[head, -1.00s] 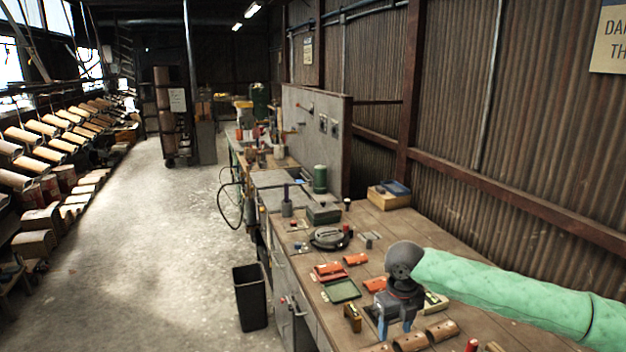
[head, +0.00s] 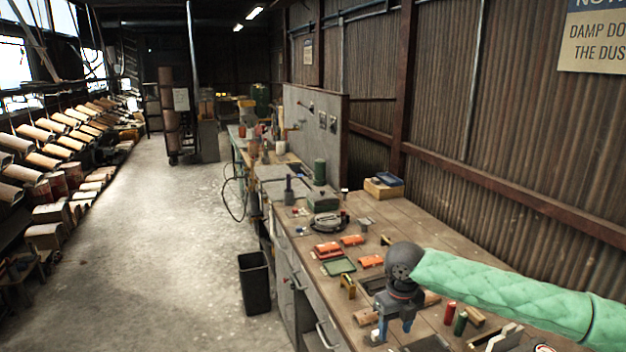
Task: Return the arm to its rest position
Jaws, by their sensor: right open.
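My right arm, in a green quilted sleeve, comes in from the right edge. The gripper points down over the near part of the wooden workbench (head: 450,240). Its fingers are apart and I see nothing held between them. A brown half-round piece (head: 366,316) lies on the bench just left of the fingers. My left gripper is not in view.
Orange pieces (head: 352,240), a green tray (head: 339,266), a red cylinder (head: 450,312) and a green cylinder (head: 460,323) lie on the bench. A black bin (head: 255,283) stands on the floor at its left. The floor (head: 160,260) further left is clear.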

